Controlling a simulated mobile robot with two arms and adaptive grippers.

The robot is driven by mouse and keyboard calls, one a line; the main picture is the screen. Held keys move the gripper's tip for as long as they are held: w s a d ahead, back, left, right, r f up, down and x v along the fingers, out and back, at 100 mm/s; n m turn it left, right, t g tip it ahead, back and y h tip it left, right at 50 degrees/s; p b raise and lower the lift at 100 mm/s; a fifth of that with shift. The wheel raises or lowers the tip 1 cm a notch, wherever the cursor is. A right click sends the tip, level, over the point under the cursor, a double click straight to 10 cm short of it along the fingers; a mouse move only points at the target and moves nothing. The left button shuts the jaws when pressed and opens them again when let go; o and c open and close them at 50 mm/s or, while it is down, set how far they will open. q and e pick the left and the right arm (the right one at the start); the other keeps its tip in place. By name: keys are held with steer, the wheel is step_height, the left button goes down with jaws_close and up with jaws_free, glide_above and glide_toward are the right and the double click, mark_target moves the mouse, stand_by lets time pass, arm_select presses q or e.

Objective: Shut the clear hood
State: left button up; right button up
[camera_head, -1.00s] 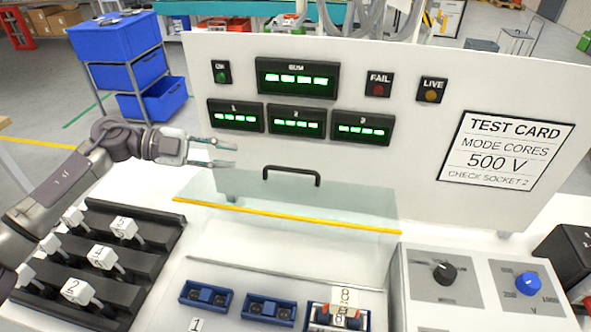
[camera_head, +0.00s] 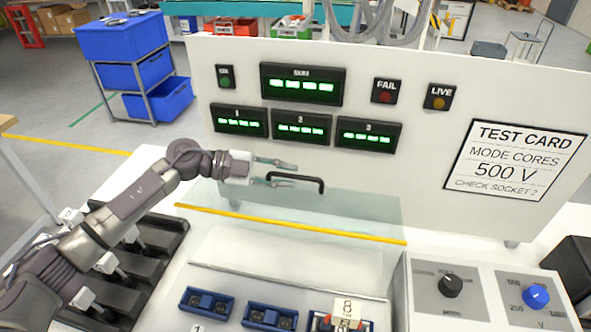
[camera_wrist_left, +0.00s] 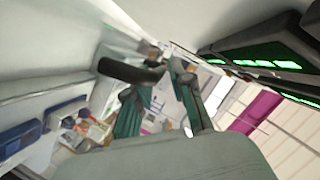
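The clear hood (camera_head: 330,212) is a see-through pane with a yellow strip (camera_head: 290,223) along its lower edge. It is up behind the row of blue sockets, which it leaves uncovered. Its black bar handle (camera_head: 305,179) is near its top, in front of the white panel. My left gripper (camera_head: 293,174) is open, fingers pointing right, at the handle's left end. In the left wrist view the handle (camera_wrist_left: 130,70) reaches in from the left near the open fingers; I cannot tell whether they touch it. My right gripper is not in view.
The white panel (camera_head: 240,165) with green displays stands close behind the handle. A knob box (camera_head: 425,303) is at right. A black rack (camera_head: 160,240) lies beneath my left arm.

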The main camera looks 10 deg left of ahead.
arm_select(q)
steer(key=shift+x, duration=1.25)
jaws_close()
